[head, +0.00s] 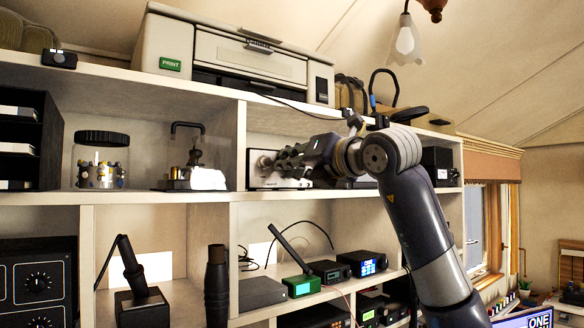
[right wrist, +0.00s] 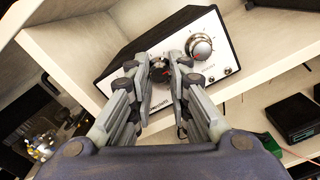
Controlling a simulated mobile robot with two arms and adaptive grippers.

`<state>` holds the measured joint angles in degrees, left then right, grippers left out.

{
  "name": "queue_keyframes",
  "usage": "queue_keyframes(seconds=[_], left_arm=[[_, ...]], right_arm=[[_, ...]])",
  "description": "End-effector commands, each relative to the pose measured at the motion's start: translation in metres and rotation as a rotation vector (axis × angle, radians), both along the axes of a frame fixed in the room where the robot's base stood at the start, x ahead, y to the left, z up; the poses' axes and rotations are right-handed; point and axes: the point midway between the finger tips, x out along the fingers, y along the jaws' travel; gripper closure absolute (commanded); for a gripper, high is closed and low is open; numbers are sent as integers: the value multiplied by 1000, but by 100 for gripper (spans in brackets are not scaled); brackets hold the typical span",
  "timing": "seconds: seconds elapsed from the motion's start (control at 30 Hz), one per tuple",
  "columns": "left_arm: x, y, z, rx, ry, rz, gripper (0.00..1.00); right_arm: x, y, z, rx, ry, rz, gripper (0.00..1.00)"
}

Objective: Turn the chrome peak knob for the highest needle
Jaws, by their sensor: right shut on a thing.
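The tuner-like box (head: 254,182) with a white front stands in the middle cubby, and its front (right wrist: 222,82) fills the middle of the right wrist view. A shiny chrome knob (right wrist: 201,47) with a scale around it sits at the upper right of that front. The fingers hide much of this knob. In the head view my right gripper (head: 268,163) covers most of the front. I cannot make out a needle. My left gripper is not in view.
A printer (head: 222,55) stands on the shelf top. A jar (head: 100,163) and a telegraph-key-like device (head: 190,172) stand left of the divider (head: 232,145). Several small radios, including a green one (head: 302,286), fill the cubby below. Shelf boards surround the box closely.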

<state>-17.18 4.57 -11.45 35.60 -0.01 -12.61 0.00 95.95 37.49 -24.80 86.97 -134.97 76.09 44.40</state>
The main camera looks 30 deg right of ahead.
Motion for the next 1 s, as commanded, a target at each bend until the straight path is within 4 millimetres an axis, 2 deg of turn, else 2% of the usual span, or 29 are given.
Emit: queue_keyframes(seconds=[0.1, 0.13, 0.17, 0.57, 0.67, 1.0], left_arm=[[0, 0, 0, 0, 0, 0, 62], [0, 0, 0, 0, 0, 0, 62], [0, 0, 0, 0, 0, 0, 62], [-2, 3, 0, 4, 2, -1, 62], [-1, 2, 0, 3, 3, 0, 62], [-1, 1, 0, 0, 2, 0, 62]], right_arm=[[0, 0, 0, -1, 0, 0, 100], [0, 0, 0, -1, 0, 0, 76], [0, 0, 0, -1, 0, 0, 73], [-5, -1, 1, -3, -3, 0, 73], [-18, -3, 1, -2, -4, 0, 73], [-88, -13, 0, -5, -3, -1, 73]])
